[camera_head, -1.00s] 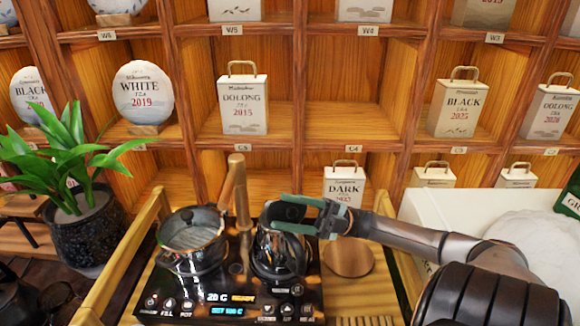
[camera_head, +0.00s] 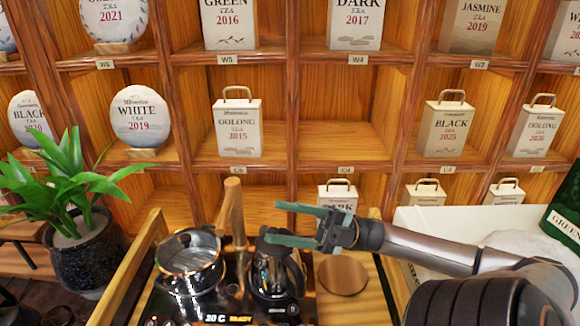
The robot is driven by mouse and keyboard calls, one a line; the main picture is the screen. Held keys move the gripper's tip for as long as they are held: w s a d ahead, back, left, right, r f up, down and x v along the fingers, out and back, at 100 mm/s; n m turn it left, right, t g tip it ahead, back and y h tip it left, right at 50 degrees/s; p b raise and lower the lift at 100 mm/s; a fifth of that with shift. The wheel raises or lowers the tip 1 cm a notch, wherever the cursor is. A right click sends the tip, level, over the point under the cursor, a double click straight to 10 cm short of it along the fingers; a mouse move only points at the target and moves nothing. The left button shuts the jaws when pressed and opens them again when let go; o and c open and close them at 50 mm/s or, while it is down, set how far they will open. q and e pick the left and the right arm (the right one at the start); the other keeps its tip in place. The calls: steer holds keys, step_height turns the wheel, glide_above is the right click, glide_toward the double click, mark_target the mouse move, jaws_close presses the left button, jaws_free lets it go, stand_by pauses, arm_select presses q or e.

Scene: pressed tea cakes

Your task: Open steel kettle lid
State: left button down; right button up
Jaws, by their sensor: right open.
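The steel kettle (camera_head: 272,277) stands on the black heater on the right, its dark lid area partly hidden behind my right gripper's fingers. My right gripper (camera_head: 272,223) reaches in from the right, just over the kettle's top. Its two green fingers are spread apart, pointing left, with nothing seen held between them. I cannot tell whether the lower finger touches the kettle. My left gripper is not in view.
A glass-lidded pot (camera_head: 190,262) sits on the heater's left, with a wooden upright (camera_head: 232,210) between it and the kettle. A round wooden disc (camera_head: 343,274) lies to the kettle's right. A potted plant (camera_head: 75,245) stands at left. Shelves of tea packages rise behind.

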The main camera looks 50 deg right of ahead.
steer(key=s+a+r, duration=0.3)
steer(key=s+a, duration=0.2)
steer(key=shift+s+r+p, duration=0.15)
steer(key=shift+p, duration=0.25)
stand_by(0.3)
